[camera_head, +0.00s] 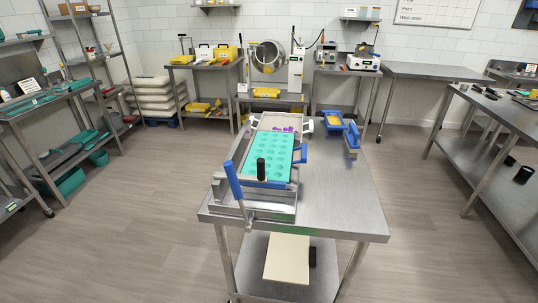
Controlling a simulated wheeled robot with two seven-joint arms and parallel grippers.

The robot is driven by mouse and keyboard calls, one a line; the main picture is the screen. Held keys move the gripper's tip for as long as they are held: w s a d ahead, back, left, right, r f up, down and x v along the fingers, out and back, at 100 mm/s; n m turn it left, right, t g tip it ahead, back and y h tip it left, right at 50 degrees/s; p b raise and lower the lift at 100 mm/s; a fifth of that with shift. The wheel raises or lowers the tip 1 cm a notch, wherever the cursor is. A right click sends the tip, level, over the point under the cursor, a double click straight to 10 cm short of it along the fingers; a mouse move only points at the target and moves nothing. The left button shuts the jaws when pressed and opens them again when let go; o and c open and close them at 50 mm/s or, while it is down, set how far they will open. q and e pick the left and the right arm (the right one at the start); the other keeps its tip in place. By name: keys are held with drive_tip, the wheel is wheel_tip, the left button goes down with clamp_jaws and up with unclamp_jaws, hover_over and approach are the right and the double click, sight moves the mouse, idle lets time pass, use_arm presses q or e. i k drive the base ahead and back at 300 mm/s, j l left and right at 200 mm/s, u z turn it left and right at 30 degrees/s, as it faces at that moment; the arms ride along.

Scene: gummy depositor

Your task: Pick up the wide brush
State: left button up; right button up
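On the steel table in the middle, a blue tool (351,138) with a pale lower edge stands near the right side. It looks like the wide brush, though it is small in the view. Just left of it is a blue scoop-like piece (333,121) with yellow in it. The two are close together; I cannot tell whether they touch. Neither of my grippers shows in the head view.
The depositor with a teal mould tray (268,157) fills the table's left half. Its blue lever (234,180) and a black knob (261,168) stick up at the front. The table's front right (340,205) is bare. Floor is open on both sides.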

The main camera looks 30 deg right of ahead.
sight(351, 137)
drive_tip(key=z, duration=1.6)
